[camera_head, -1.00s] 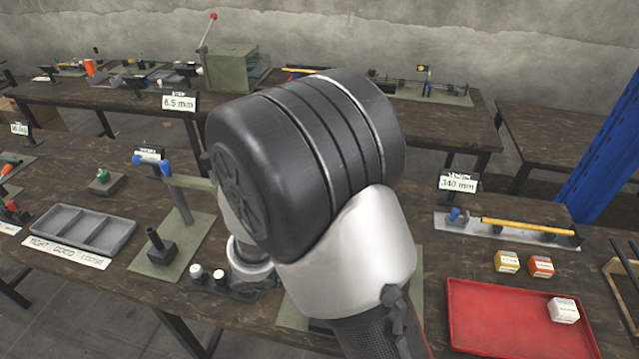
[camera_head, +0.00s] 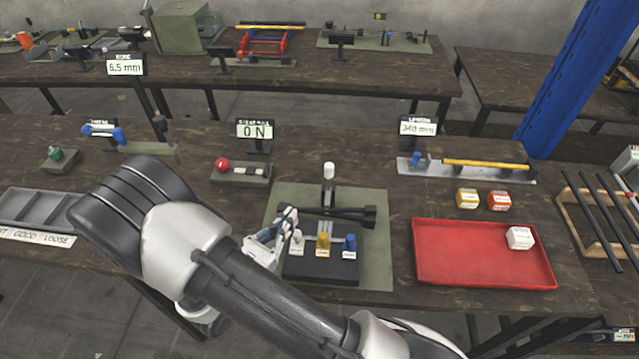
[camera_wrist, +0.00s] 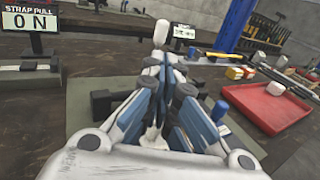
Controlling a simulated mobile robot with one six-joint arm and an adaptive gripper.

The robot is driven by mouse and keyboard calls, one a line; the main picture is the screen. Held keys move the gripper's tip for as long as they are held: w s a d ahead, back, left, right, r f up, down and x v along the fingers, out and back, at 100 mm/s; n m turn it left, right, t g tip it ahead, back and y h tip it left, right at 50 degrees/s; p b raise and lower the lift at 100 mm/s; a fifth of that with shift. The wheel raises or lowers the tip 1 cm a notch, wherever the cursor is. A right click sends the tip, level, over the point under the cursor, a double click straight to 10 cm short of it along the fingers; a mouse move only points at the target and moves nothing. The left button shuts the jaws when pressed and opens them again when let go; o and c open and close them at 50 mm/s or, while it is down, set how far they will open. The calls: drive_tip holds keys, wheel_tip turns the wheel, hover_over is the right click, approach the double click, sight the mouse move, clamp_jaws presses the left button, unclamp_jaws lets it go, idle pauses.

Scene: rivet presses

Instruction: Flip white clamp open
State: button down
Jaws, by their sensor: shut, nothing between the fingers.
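A fixture stands on a green plate (camera_head: 377,265). A black block (camera_head: 320,268) on it carries a white-capped piece (camera_head: 298,240), a yellow one (camera_head: 323,242) and a blue one (camera_head: 350,243), each with a small label. Behind them a black bar (camera_head: 340,213) lies across, and an upright white knob (camera_head: 329,170) stands at the back. I cannot tell for certain which white piece is the clamp handle. My gripper (camera_head: 288,218) is shut and empty, just left of and above the white-capped piece. In the wrist view its fingertips (camera_wrist: 160,62) hide much of the fixture.
A red tray (camera_head: 440,276) with a white box (camera_head: 519,238) lies to the right. Yellow and orange boxes stand behind it. An "ON" sign (camera_head: 254,131) and a red-knobbed device (camera_head: 240,170) stand behind the gripper. A rack of black rods (camera_head: 600,215) is at far right.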

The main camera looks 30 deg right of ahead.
sight(326, 175)
drive_tip(key=b+x, duration=0.3)
drive_tip(key=x, duration=1.1)
drive_tip(key=shift+r+p, duration=0.2)
drive_tip(key=shift+p, duration=0.1)
drive_tip(key=shift+w, duration=0.15)
drive_tip(key=shift+d+y+p, duration=0.1)
drive_tip(key=shift+y+p, duration=0.2)
drive_tip(key=shift+p, duration=0.15)
